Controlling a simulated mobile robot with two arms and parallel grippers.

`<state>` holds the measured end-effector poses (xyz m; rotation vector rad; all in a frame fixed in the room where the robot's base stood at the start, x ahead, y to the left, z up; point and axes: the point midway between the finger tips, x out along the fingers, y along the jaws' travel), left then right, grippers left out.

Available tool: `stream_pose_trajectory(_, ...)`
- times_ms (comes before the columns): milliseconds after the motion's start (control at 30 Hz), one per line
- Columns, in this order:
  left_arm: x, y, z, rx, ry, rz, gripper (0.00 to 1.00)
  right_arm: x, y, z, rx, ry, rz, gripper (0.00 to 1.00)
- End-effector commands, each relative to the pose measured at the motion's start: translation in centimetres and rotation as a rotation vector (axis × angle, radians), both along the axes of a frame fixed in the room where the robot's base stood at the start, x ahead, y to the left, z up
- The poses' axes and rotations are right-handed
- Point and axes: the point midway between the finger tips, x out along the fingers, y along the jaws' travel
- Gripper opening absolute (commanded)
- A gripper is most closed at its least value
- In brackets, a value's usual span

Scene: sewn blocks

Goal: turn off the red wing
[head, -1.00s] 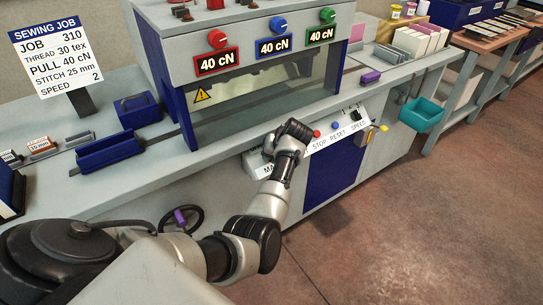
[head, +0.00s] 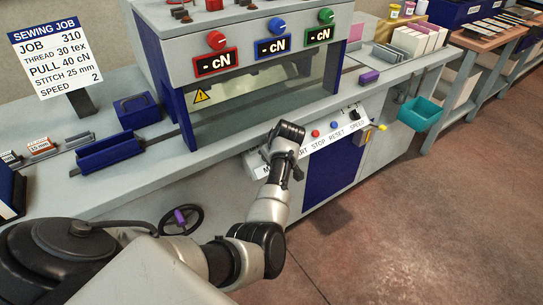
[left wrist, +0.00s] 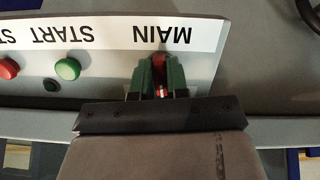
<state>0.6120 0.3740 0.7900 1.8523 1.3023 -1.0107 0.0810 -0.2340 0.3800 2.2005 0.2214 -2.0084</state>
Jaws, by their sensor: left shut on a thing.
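The red wing (left wrist: 160,58) sits beside the MAIN label (left wrist: 162,36) on the machine's front panel, seen upside down in the left wrist view. My left gripper (left wrist: 161,76) is shut on the red wing, with its green fingers on either side of it. Only small red parts show between the fingers, so I cannot tell its exact angle. In the head view my left arm hides the wing and the fingers. The three displays, the red one (head: 215,62), the blue one (head: 273,48) and the green one (head: 319,36), read "- cN". My right gripper is not in view.
A green button (left wrist: 67,69) and a red button (left wrist: 8,69) lie close beside my left gripper. A blue button (head: 337,125) and a speed switch (head: 354,114) are further right. A handwheel (head: 181,219) is below left. The floor at right is clear.

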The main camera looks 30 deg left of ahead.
Motion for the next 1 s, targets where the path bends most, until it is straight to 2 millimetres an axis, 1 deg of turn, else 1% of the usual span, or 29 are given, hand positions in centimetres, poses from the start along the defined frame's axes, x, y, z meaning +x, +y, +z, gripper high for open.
stream_pose_trajectory(200, 0.1, 0.0, 0.0, -0.049, -0.122, 0.154, 0.0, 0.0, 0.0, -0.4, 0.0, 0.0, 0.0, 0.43)
stream_pose_trajectory(500, 0.2, 0.0, 0.0, -0.107, -0.259, 0.331, 0.0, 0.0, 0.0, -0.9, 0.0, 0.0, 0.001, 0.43)
stream_pose_trajectory(733, 0.3, 0.0, 0.1, -0.131, -0.323, 0.413, 0.0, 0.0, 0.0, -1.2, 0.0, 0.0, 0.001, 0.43)
stream_pose_trajectory(1000, 0.3, 0.0, 0.1, -0.143, -0.352, 0.453, 0.0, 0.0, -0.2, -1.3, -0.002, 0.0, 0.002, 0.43)
